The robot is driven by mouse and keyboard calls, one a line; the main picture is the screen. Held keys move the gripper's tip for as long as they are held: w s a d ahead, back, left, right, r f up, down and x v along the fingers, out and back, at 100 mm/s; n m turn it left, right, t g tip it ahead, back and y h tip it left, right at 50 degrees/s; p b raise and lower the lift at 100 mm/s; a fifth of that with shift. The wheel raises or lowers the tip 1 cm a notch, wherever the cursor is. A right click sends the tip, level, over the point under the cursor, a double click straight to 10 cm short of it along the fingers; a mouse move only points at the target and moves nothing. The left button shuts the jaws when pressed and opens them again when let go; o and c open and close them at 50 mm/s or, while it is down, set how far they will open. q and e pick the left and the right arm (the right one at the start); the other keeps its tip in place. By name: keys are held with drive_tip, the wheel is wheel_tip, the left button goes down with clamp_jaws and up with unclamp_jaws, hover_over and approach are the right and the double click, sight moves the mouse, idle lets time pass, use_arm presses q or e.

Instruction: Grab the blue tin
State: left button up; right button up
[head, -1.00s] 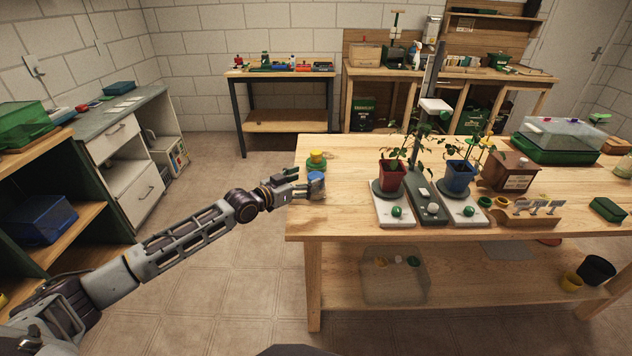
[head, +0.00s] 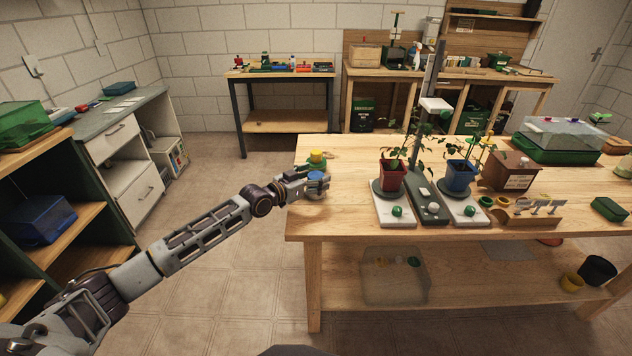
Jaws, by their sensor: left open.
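The blue tin (head: 316,176) stands near the left end of the wooden table (head: 345,222). My left gripper (head: 312,184) comes in from the left, level with the tin. Its open fingers are at the tin and partly cover it; I cannot tell whether they touch it. A green tin with a yellow top (head: 317,157) stands just behind. My right gripper is not in view.
A red pot (head: 391,179) and a blue pot (head: 460,176) with plants stand on pale bases to the right. A brown box (head: 508,172) and a clear-lidded green tray (head: 556,150) are farther right. The table's left front is bare.

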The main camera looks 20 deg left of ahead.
use_arm(q)
drive_tip(key=shift+w+d+f, duration=0.1)
drive_tip(key=shift+w+d, duration=0.15)
drive_tip(key=shift+w, duration=0.1)
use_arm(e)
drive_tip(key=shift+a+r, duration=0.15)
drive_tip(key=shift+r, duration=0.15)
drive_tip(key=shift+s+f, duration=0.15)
use_arm(q)
drive_tip(key=shift+c, duration=1.4)
drive_tip(key=c, duration=0.9)
drive_tip(key=shift+o, duration=0.2)
